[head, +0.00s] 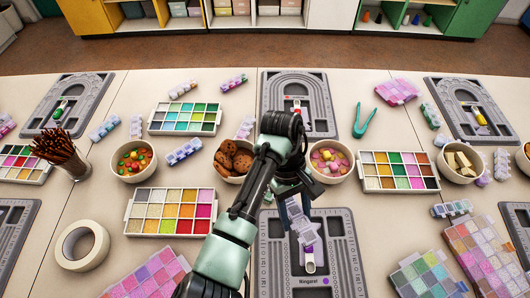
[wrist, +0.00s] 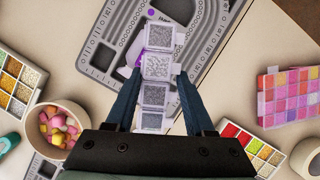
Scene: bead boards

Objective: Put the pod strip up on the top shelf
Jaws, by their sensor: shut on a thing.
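My gripper (head: 299,212) is shut on a pod strip (head: 305,236), above the grey bead board (head: 343,222) at the front middle of the table. In the wrist view the pod strip (wrist: 155,67) runs lengthwise between the fingers of my gripper (wrist: 156,80). It is a row of clear square pods filled with pale grey and white grains. The board below (wrist: 212,58) is partly hidden by the strip. Low shelves (head: 408,20) stand at the back across the floor. Their upper part is cut off, so I cannot tell which is the top shelf.
A cookie bowl (head: 233,160), a candy bowl (head: 331,160) and palettes (head: 170,212) (head: 398,171) stand around my arm. Other pod strips (head: 184,151) lie loose. Green tweezers (head: 364,121) lie right of the rear board (head: 270,90). Brown floor (head: 230,50) separates table and shelves.

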